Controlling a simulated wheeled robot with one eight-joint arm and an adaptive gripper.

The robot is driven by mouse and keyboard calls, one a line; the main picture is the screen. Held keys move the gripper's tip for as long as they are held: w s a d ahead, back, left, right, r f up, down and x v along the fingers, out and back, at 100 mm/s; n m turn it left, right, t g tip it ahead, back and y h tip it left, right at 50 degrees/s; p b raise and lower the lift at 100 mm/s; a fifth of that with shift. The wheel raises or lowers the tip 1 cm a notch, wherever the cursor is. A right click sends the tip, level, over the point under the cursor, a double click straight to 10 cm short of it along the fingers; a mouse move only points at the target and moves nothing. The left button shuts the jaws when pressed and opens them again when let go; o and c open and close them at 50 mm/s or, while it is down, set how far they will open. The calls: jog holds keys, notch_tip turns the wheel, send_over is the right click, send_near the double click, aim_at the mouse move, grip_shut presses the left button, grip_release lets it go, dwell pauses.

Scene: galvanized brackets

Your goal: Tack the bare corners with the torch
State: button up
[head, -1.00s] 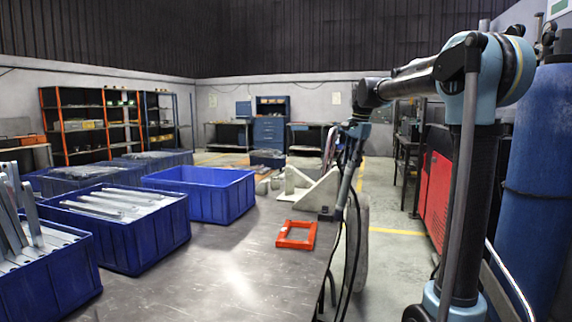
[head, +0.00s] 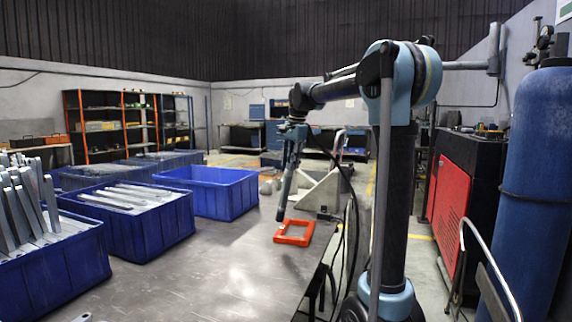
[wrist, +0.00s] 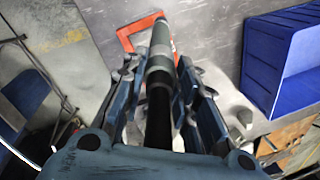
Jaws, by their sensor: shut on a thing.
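The torch (head: 288,185), a slim dark grey tube, hangs from my gripper (head: 294,135) with its lower end pointing down. My gripper is shut on it, and the wrist view shows the torch (wrist: 160,65) between my gripper's fingers (wrist: 157,88). An orange-red rectangular frame (head: 308,238) lies flat on the metal bench. In the head view the torch's tip appears beside the frame's far left corner; I cannot tell whether they touch. In the wrist view the torch covers part of the frame (wrist: 127,37). The state of its corners is too small to tell.
Blue bins (head: 150,240) with galvanized brackets stand on the left of the bench (head: 215,265); an emptier blue bin (head: 225,200) is behind. A pale angled bracket (head: 318,193) stands beyond the frame. A dark hose (head: 352,215) hangs by the bench edge. A blue cylinder (head: 540,190) stands right.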

aim_at(291, 177)
dwell(0.4)
jog(key=shift+f, duration=3.1)
jog(key=shift+s+f, duration=0.1)
jog(key=shift+f, duration=0.3)
dwell(0.6)
jog(key=shift+r, duration=0.1)
jog(key=shift+r, duration=2.95)
jog(key=shift+d, duration=0.1)
